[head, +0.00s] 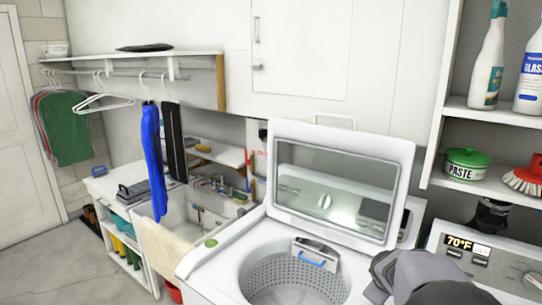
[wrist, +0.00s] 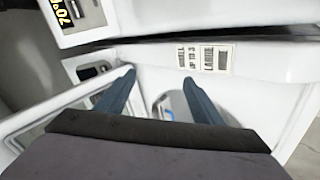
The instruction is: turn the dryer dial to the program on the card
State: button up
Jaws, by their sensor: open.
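The dryer's white control panel (head: 495,262) is at the lower right of the head view. A black card with yellow characters that read "70°F" (head: 459,243) is on it, beside a small dark display (head: 481,252). The card also shows at the top left of the wrist view (wrist: 61,13). A pale round dial (head: 533,280) is at the panel's right, cut by the picture edge; its setting is unreadable. My gripper shows in the wrist view, its blue-grey fingers (wrist: 159,82) apart and empty, pointing toward white machine surfaces. In the head view its fingertips are hidden.
The washer (head: 225,258) stands open left of my arm, its glass lid (head: 335,185) raised. A barcode label (wrist: 205,57) shows in the wrist view.

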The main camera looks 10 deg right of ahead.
jog(key=s+a+f+m+g+y, duration=0.1)
jog(key=s+a+f, duration=0.1)
jog(key=s+a, duration=0.1)
jog(key=s+a+f+m+g+y, duration=0.1)
jog(key=s+a+f, duration=0.1)
jog(key=a, duration=0.4)
jog(key=s+a+f+m+g, duration=0.1)
jog(key=s+a+f, duration=0.1)
jog(key=s+a, duration=0.3)
jog(key=shift+a+y, duration=0.25)
jog(key=shift+y, duration=0.15)
jog(key=s+a+f+m+g+y, duration=0.2)
jog(key=s+a+f+g, duration=0.1)
jog(key=s+a, duration=0.8)
jog(key=shift+s+f+m+y, duration=0.15)
jog(key=shift+s+m+y, duration=0.15)
jog(key=shift+s, duration=0.4)
jog(key=shift+c, duration=0.6)
